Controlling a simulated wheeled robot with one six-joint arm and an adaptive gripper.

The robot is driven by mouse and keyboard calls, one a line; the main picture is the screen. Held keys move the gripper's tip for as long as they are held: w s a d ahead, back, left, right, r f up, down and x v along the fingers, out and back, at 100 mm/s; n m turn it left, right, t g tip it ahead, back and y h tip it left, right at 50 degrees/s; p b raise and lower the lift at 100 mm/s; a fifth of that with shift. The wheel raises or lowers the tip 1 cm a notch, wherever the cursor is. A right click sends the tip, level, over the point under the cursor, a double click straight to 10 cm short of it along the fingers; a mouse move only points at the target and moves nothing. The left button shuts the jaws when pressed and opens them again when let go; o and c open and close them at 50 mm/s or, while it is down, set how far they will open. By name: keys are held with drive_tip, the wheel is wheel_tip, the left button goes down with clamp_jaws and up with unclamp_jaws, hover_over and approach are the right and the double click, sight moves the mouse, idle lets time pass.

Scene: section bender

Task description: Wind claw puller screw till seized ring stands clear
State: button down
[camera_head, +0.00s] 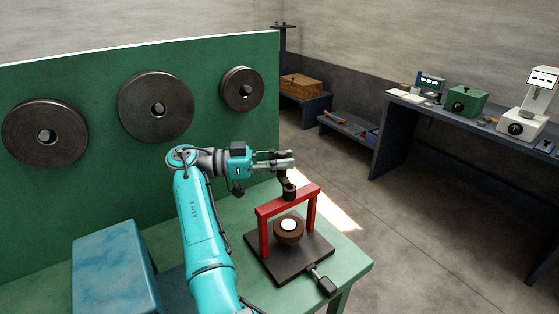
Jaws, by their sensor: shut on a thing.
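The claw puller is a red frame (263,228) standing upright over a dark base plate (285,269) on the green bench. A dark screw with a crank (288,189) rises from its top crossbar. The brown ring (289,237) sits between the red legs, around a bright round shaft end (288,225). I cannot tell whether the ring touches the plate. My gripper (285,160) reaches in from the left, level, above the crossbar. Its fingers are shut on the upper end of the crank, which they partly hide.
A dark-handled part (321,280) juts from the plate's front edge. A blue box (115,265) stands at the left. Several grey rollers (156,107) hang on the green panel behind my arm. Open floor (430,235) lies right of the bench, before a dark side bench with instruments.

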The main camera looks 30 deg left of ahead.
drive_tip(key=shift+w+d+f+m+g+h, duration=0.1)
drive_tip(key=shift+w+d+m+g+h, duration=0.15)
drive_tip(key=shift+m+g+h, duration=0.45)
idle(0.3)
drive_tip(key=c, duration=1)
unclamp_jaws()
drive_tip(key=shift+o, duration=0.2)
drive_tip(key=shift+s+a+n+t+y, duration=0.2)
drive_tip(key=shift+n+t+y, duration=0.2)
drive_tip(key=shift+n+y, duration=0.1)
drive_tip(key=shift+s+a+n+t+y, duration=0.15)
drive_tip(key=shift+s+n+t+y, duration=0.15)
drive_tip(key=shift+n+t+y, duration=0.45)
drive_tip(key=shift+s+a+n+t+y, duration=0.15)
drive_tip(key=shift+s+n+t+y, duration=0.1)
drive_tip(key=shift+n+t+y, duration=0.5)
drive_tip(key=s+d+n+t+y, duration=0.3)
drive_tip(key=s+n+y, duration=0.8)
drive_tip(key=s+y, duration=0.4)
drive_tip(key=d+y, duration=0.1)
drive_tip(key=y, duration=0.1)
drive_tip(key=shift+d+n+y, duration=0.2)
drive_tip(key=shift+n+y, duration=0.2)
drive_tip(key=shift+c, duration=0.2)
